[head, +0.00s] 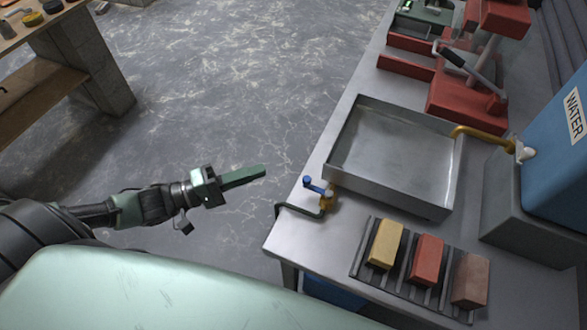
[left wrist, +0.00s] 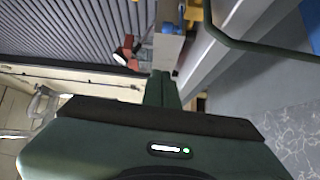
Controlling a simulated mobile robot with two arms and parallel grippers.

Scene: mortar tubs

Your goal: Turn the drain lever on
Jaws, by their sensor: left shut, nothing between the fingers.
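The drain lever (head: 317,187) is a blue handle on a brass valve (head: 327,201) at the near left corner of the metal tub (head: 338,150). A dark green drain pipe (head: 283,206) bends from the valve over the table edge. My left gripper (head: 264,170) is shut and empty, left of the lever and apart from it, pointing toward it. In the left wrist view its fingers (left wrist: 165,75) are together; a blue part that looks like the lever (left wrist: 167,45) shows beyond them, with the green pipe (left wrist: 255,47) at right. My right gripper is not in view.
A rack (head: 365,262) with yellow, red and brown blocks lies right of the valve. A brass spout (head: 480,132) runs from the blue water tank (head: 553,165) to the tub. A red machine (head: 465,95) stands behind. The floor left of the table is clear.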

